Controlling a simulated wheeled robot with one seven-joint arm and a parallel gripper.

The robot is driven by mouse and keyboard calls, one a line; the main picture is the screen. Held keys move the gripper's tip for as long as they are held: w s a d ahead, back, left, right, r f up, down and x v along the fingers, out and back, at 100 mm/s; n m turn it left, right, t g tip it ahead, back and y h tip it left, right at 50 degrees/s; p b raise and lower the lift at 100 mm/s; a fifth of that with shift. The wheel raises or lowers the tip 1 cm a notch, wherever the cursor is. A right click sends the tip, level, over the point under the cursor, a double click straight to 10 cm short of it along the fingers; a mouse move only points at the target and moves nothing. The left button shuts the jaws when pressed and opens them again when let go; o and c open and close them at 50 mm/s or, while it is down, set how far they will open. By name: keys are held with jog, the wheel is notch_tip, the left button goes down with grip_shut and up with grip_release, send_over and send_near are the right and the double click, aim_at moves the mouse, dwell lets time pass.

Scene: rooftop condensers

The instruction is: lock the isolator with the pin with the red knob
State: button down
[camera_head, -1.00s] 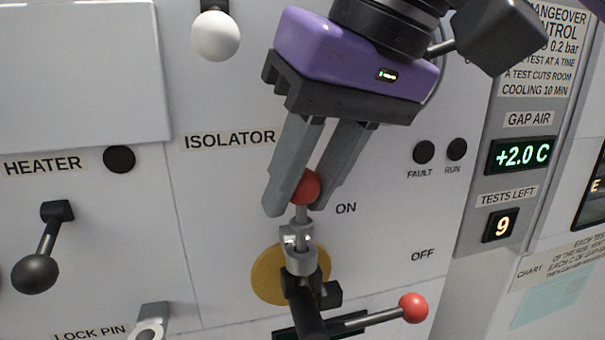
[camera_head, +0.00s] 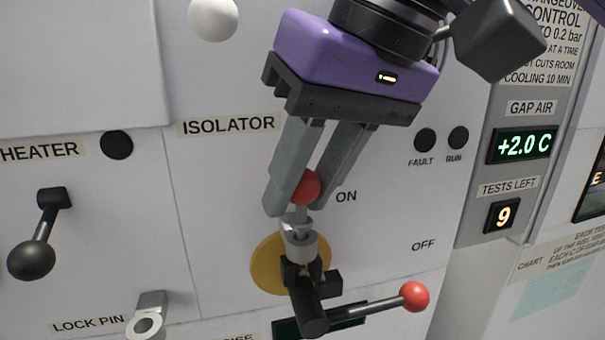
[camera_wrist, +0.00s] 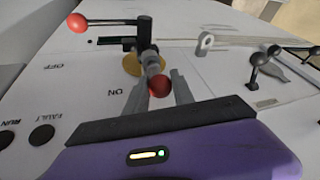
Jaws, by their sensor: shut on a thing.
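My gripper (camera_head: 303,195) is shut on the red knob (camera_head: 304,187) of the pin, which also shows in the wrist view (camera_wrist: 158,88). The pin's grey shank (camera_head: 301,213) points down at the metal eye (camera_head: 299,240) on the isolator. Little of the shank shows above the eye; how deep it sits inside is hidden. The isolator has a yellow round plate (camera_head: 264,262) and a black hub. Its handle (camera_head: 372,307) points right, with a red ball end (camera_head: 414,296), below the OFF label (camera_head: 423,245). The ON label (camera_head: 346,196) is beside my gripper's right finger.
An empty LOCK PIN holder (camera_head: 147,321) juts out at the lower left. A black-ball HEATER lever (camera_head: 32,259) is at the left, and a white knob (camera_head: 213,18) is at the top. Displays (camera_head: 521,145) stand at the right. The panel around ON and OFF is clear.

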jog(key=shift+f, duration=0.45)
dwell(0.3)
jog(key=c, duration=1)
grip_release()
